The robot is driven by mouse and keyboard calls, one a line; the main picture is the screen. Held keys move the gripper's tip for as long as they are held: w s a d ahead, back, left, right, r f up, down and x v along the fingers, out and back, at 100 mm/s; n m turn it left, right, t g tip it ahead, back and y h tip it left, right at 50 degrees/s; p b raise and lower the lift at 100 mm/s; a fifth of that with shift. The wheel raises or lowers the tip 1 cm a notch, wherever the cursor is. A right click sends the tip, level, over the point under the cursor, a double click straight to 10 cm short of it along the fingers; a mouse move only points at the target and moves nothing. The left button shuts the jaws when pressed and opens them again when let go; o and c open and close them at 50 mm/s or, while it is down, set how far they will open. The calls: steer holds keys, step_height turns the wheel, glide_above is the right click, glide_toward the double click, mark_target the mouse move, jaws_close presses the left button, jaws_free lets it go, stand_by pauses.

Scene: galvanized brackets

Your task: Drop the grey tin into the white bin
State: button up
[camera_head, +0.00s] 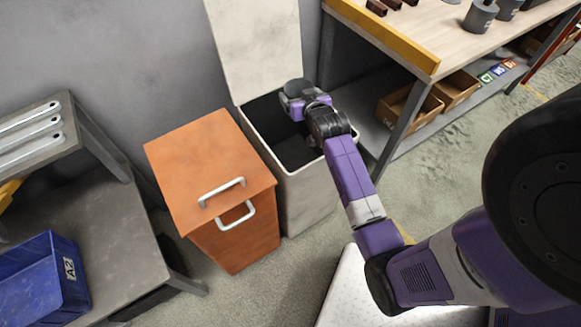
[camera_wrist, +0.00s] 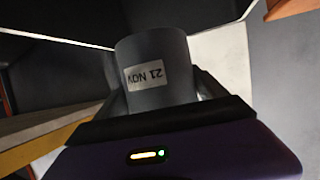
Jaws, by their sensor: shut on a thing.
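The grey tin (camera_wrist: 152,55) is a plain grey cylinder with a white label reading "21 NOV", upside down in the wrist view. My gripper (camera_wrist: 160,90) is shut on it, with a finger on each side. In the head view my gripper (camera_head: 303,97) is over the opening of the white bin (camera_head: 308,196), near its back right rim. The tin's grey round end (camera_head: 298,86) shows there just past my gripper. The bin's pale lid (camera_head: 256,45) stands raised against the wall, and its inside is dark. The tin appears above the opening; its exact height cannot be told.
An orange bin (camera_head: 215,165) with a shut lid and white handles stands close left of the white bin. A workbench (camera_head: 440,35) with a yellow edge is at the right. A blue crate (camera_head: 30,280) sits at the lower left.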

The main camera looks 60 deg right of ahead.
steer(key=shift+f, duration=0.5)
steer(key=o, duration=1.6)
steer(key=shift+c, duration=0.2)
steer(key=shift+s, duration=0.1)
steer(key=v, duration=0.7)
steer(key=shift+a+p, duration=0.3)
steer(key=shift+s+r, duration=0.15)
